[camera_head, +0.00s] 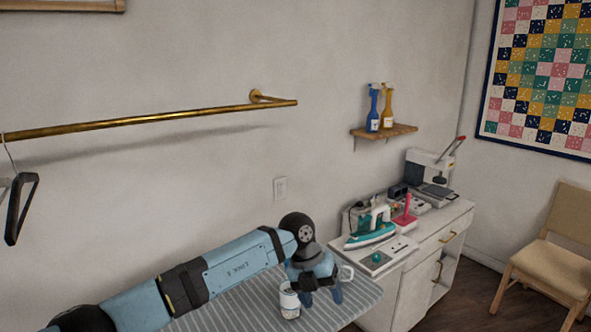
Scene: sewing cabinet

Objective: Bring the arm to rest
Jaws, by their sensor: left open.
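My left arm (235,266) comes in from the lower left and reaches over a striped ironing board (348,305). My left gripper (322,291) points down over the board, its fingers open. A small white cup or jar (289,301) stands on the board just left of the gripper. My right gripper is not in view.
A white cabinet (399,287) at the right carries a teal iron (370,232) and a heat press (432,170). A wall shelf (383,131) holds two spray bottles. A brass rail (150,120) with a dark hanger (20,208) runs along the wall. A chair (553,260) stands far right.

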